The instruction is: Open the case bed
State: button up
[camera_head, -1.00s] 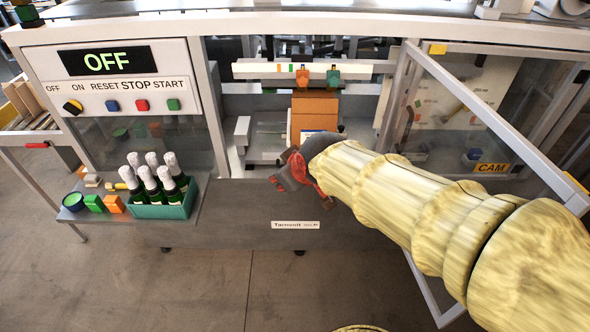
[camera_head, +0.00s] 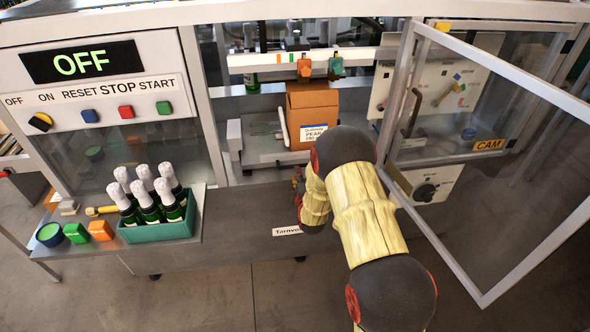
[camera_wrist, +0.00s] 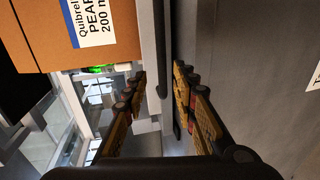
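The case bed (camera_head: 262,152) is the grey recess in the middle of the machine. An orange-brown case (camera_head: 309,105) with a white label stands in it, and it also shows at upper left in the wrist view (camera_wrist: 50,35). My gripper (camera_head: 298,186) is low at the front panel, just below the bed's front edge, and mostly hidden by my arm. In the wrist view my gripper (camera_wrist: 160,78) has its two fingers apart, on either side of a grey edge with a dark rounded bar (camera_wrist: 161,50). I cannot tell whether they touch it.
A clear framed door (camera_head: 480,150) swings out at right, close to my arm. A green crate (camera_head: 160,230) of bottles, a yellow-handled tool (camera_head: 102,211) and coloured blocks sit on the left shelf. The control panel (camera_head: 95,80) reads OFF.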

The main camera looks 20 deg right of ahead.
jog(key=b+x, duration=0.1)
jog(key=x, duration=0.3)
jog(key=b+x, duration=0.1)
jog(key=x, duration=0.2)
jog(key=shift+w+d+f, duration=0.25)
jog(key=shift+w+f, duration=0.05)
jog(key=c, duration=0.3)
jog(key=c, duration=0.4)
grip_shut()
